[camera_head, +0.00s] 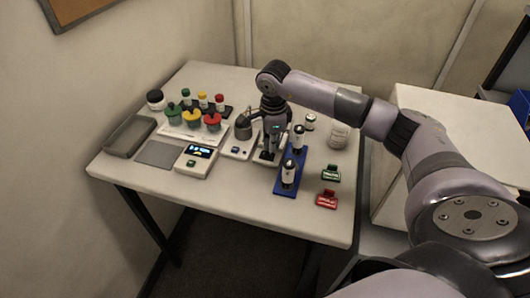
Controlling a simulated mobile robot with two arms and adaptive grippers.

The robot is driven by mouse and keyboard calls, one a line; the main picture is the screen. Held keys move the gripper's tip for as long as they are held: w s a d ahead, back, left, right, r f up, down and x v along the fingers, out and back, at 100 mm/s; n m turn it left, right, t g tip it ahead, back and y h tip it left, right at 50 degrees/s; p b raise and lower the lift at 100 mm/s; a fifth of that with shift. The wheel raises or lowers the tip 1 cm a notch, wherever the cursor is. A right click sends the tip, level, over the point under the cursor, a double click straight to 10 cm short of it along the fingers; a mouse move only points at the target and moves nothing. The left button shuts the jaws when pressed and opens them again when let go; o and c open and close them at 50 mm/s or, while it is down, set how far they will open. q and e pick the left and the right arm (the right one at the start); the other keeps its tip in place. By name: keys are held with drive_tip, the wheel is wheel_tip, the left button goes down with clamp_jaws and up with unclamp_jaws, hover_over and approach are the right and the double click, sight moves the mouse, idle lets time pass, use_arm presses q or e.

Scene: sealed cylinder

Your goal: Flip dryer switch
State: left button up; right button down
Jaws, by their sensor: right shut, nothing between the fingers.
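A small device with a white base and a grey rounded top (243,130) stands mid-table and looks like the dryer. A small dark switch (235,150) shows on the front of its base. My right gripper (268,155) points down just right of this device, with its fingers shut and empty. Whether the fingertips touch anything below is too small to tell. The gripper and wrist hide part of what stands behind them. My left gripper is not in view.
A blue rack (283,181) with dark-and-white cylinders stands close right of the gripper. Green (330,173) and red (327,199) labelled holders lie farther right. A display device (195,161), a grey tray (130,136) and coloured-lid jars stand left. The table's front strip is clear.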

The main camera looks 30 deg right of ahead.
sight(268, 156)
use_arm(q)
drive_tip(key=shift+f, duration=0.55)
use_arm(e)
drive_tip(key=shift+g, duration=0.3)
drive_tip(key=a+f, duration=0.1)
drive_tip(key=s+a+f, duration=0.1)
drive_tip(key=f, duration=0.1)
drive_tip(key=shift+s+f, duration=0.2)
drive_tip(key=shift+f, duration=0.1)
drive_tip(key=shift+s+d+r+p, duration=0.1)
drive_tip(key=shift+r+p, duration=1.05)
drive_tip(key=shift+r, duration=0.65)
drive_tip(key=shift+w+d+r+p, duration=0.15)
drive_tip(key=shift+r+p, duration=0.25)
drive_tip(key=shift+r, duration=0.2)
drive_tip(key=shift+w+d+r+p, duration=0.15)
drive_tip(key=shift+r+p, duration=0.2)
drive_tip(key=shift+r, duration=0.25)
drive_tip(key=shift+r+p, duration=0.35)
drive_tip(key=shift+r, duration=0.4)
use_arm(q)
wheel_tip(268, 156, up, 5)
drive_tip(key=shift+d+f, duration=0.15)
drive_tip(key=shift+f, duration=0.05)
use_arm(e)
drive_tip(key=shift+d, duration=0.1)
